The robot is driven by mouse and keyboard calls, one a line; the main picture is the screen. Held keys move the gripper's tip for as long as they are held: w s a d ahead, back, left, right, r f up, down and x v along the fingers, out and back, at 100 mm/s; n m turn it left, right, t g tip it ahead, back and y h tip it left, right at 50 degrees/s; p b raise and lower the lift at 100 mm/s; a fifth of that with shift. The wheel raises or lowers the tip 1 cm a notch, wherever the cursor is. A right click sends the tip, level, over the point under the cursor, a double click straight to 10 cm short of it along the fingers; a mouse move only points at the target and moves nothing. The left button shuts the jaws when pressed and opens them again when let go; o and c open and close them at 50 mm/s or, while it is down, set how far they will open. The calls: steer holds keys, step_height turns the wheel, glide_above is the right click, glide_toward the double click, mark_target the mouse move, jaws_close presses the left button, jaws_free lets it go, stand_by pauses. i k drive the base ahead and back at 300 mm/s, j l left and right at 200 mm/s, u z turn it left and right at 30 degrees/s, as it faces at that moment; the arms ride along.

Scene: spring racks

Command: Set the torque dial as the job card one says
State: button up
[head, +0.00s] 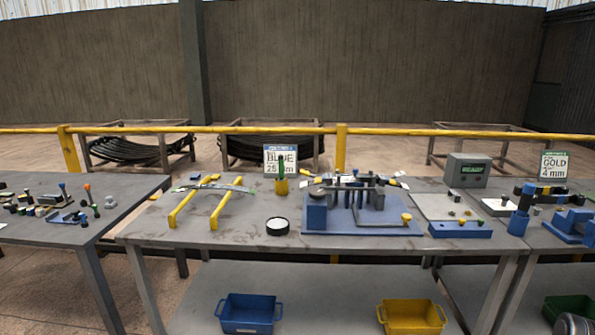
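A white job card (281,160) with a blue header stands at the back of the middle table. It reads BLUE with a size in mm below that looks like 25; the header text is too small to read. A second card (554,165) with a green header reads GOLD 4 mm at the right. I cannot tell for sure which thing is the torque dial. A round black piece with a pale top (278,226) lies on the table front. A blue-based fixture (362,228) with upright posts and a yellow-ended lever stands right of it. My gripper is not in view.
Yellow stands (187,208) hold a leaf spring at the left. A grey box with a green display (468,170) stands at the back right. Blue (248,314) and yellow (412,316) bins sit below. Small parts cover the left table (40,238). A yellow rail runs behind.

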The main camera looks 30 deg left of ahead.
mark_target(505, 198)
steer(key=j+u, duration=0.5)
steer(key=j, duration=3.2)
steer(key=i+l, duration=0.15)
steer(key=l, duration=0.25)
steer(key=i+l+z, duration=0.1)
steer(key=l, duration=0.35)
steer(key=i+l, duration=0.15)
steer(key=l, duration=0.25)
steer(key=i+l+z, duration=0.15)
steer(key=l, duration=0.25)
steer(key=i+l, duration=0.2)
steer(key=l, duration=0.2)
steer(key=i+l+z, duration=0.1)
steer(key=l, duration=0.3)
steer(key=i, duration=0.05)
